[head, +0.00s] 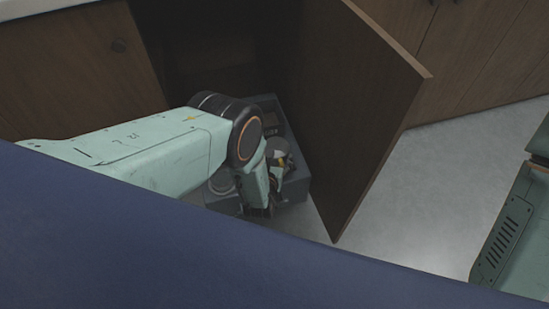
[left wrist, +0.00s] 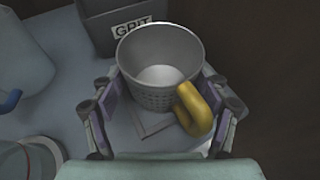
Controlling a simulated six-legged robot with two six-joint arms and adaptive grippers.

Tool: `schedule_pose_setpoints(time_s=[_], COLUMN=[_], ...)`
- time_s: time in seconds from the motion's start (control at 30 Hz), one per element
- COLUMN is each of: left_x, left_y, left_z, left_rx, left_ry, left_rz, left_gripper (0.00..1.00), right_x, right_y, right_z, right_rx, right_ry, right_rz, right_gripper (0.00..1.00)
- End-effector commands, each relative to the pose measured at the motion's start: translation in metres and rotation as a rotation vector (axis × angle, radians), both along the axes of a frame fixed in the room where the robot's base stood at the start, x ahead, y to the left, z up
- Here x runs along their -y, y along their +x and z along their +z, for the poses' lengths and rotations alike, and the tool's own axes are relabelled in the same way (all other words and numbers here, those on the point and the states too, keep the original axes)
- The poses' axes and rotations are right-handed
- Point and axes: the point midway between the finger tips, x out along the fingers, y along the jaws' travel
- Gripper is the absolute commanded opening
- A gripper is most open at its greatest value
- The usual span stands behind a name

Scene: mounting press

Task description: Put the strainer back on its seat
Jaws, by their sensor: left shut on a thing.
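The strainer (left wrist: 150,97) is a grey perforated cup with a yellow handle (left wrist: 194,110), seen from above in the left wrist view. My left gripper (left wrist: 160,88) is shut on it, with a finger on each side of the cup. A pale square outline (left wrist: 152,128) shows on the grey surface below and in front of the cup, partly covered by it. I cannot tell whether the cup touches the surface. In the head view my left gripper (head: 262,198) reaches down into a grey tray (head: 296,188); its fingertips are mostly hidden. My right gripper is out of view.
A dark box labelled GRIT (left wrist: 115,22) stands right behind the strainer. A pale vessel with a blue handle (left wrist: 20,62) and a round rimmed container (left wrist: 38,158) are at left. An open cabinet door (head: 365,110) stands just right of the tray; floor beyond it (head: 430,180) is clear.

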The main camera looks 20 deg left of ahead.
Motion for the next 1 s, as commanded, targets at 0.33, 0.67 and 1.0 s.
schedule_pose_setpoints(time_s=[0.33,0.67,1.0], left_x=[0.0,-0.0001,0.0023], left_y=[-0.0003,-0.0001,0.0008], left_z=[-0.0031,-0.0029,0.0019], left_rx=[-0.001,-0.001,0.0], left_ry=[0.0,0.0,-0.001], left_rz=[0.0,0.0,0.0], left_gripper=[0.89,0.98,0.98], right_x=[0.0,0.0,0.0], right_y=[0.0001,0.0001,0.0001], right_z=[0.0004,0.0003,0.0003], right_rx=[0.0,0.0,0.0], right_ry=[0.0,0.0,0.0], right_rz=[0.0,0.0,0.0], right_gripper=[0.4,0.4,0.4])
